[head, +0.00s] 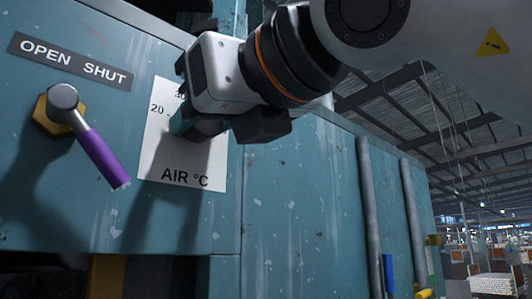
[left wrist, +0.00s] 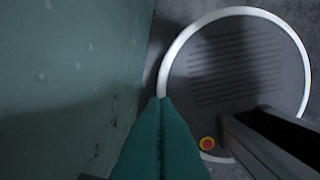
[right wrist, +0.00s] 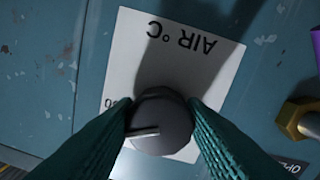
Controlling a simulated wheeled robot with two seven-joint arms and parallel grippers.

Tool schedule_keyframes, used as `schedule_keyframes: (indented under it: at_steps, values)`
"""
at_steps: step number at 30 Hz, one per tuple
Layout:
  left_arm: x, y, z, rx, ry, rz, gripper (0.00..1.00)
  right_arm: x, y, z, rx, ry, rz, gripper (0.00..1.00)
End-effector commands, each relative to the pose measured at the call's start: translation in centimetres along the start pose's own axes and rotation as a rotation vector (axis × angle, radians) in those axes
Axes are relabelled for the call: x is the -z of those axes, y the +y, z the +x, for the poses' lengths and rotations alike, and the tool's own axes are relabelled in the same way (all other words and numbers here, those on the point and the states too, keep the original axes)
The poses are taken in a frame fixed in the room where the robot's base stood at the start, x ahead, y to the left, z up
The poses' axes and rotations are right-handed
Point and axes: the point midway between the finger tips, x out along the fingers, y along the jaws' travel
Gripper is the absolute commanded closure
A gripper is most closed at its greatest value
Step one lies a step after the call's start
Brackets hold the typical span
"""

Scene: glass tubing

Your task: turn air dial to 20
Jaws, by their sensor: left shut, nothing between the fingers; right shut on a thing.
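The white air dial plate (head: 160,150), lettered AIR °C, is on the teal cabinet wall in the head view. A 20 shows at its left side; part of another number shows at the top. My right gripper (head: 186,124) covers the plate's upper middle and hides the knob there. In the right wrist view the plate (right wrist: 190,70) is upside down. The round grey dial knob (right wrist: 165,115) sits between the two teal fingers of my right gripper (right wrist: 162,118), which is shut on it. The knob's pale pointer line points left there. My left gripper (left wrist: 160,135) is shut and empty beside a teal wall.
Left of the plate, a lever with a purple handle (head: 100,158) on a brass nut hangs under an OPEN SHUT label (head: 70,60). Vertical pipes (head: 370,215) run down the cabinet's right part. A warehouse hall lies open at the far right.

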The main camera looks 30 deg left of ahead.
Motion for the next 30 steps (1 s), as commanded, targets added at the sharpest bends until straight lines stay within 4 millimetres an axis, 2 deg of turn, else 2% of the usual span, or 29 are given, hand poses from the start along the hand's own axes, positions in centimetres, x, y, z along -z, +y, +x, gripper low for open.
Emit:
schedule_keyframes:
  at_steps: [13, 30]
  values:
    - [0.09, -0.04, 0.86, 0.000, 0.000, 0.000, 1.00, -0.04, 0.10, 0.01, -0.003, 0.012, -0.420, 0.85]
    - [0.05, -0.01, 0.16, 0.000, 0.000, -0.001, 1.00, 0.12, 0.13, -0.03, -0.003, 0.026, -0.962, 0.85]
